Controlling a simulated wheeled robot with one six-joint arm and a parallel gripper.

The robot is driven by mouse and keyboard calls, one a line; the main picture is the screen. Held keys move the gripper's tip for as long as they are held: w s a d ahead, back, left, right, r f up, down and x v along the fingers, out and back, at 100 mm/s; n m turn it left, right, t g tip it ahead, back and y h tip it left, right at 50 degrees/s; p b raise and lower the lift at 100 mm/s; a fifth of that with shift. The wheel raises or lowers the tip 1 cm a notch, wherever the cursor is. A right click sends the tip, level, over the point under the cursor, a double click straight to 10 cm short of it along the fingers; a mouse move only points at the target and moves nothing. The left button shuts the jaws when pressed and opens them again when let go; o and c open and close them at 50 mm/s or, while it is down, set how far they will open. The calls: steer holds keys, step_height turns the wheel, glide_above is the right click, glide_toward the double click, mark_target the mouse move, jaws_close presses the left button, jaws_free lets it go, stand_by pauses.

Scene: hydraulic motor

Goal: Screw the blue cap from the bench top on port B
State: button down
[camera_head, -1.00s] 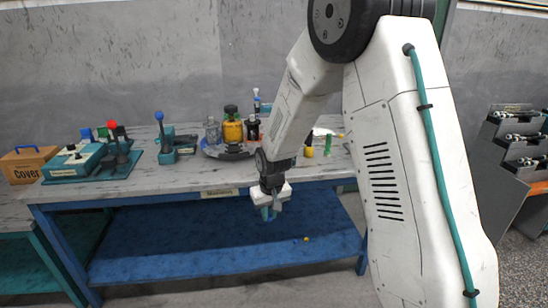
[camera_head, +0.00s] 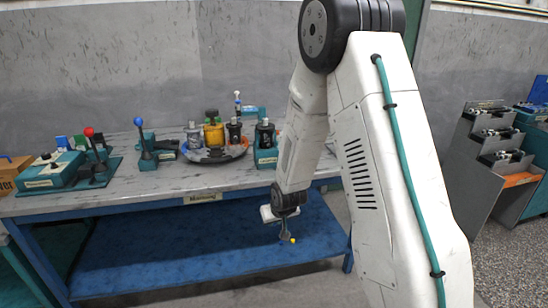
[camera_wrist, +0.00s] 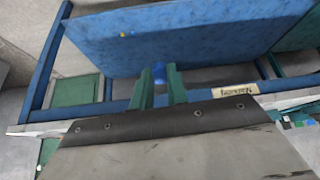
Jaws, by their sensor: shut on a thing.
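My gripper (camera_head: 286,236) hangs in front of the bench, below the top's front edge and over the lower blue shelf. In the wrist view its two teal fingers (camera_wrist: 160,88) are shut on a small blue piece (camera_wrist: 159,70), which looks like the blue cap. Its shape is mostly hidden by the fingers. The cap cannot be made out in the head view. A teal block with a dark fitting (camera_head: 265,145) stands on the bench top, close left of my arm. No port B marking can be read, so I cannot tell which thing bears it.
A round dark tray (camera_head: 215,155) holds several bottle-like parts. Left of it stand a blue-knobbed lever (camera_head: 141,135), a red-knobbed lever (camera_head: 93,145) and an orange box (camera_head: 12,170). A small yellow thing (camera_wrist: 122,34) lies on the blue shelf (camera_wrist: 200,30). A parts rack (camera_head: 490,150) stands right.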

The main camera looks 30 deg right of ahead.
steer(key=w+d+f+m+t+h, duration=0.15)
steer(key=w+d+t, duration=0.35)
steer(key=d, duration=0.5)
step_height(320, 180, up, 12)
steer(key=w+d+t+h, duration=0.1)
steer(key=d+t+h, duration=0.1)
steer(key=t, duration=0.4)
steer(key=shift+w+t, duration=0.3)
steer(key=shift+w, duration=0.1)
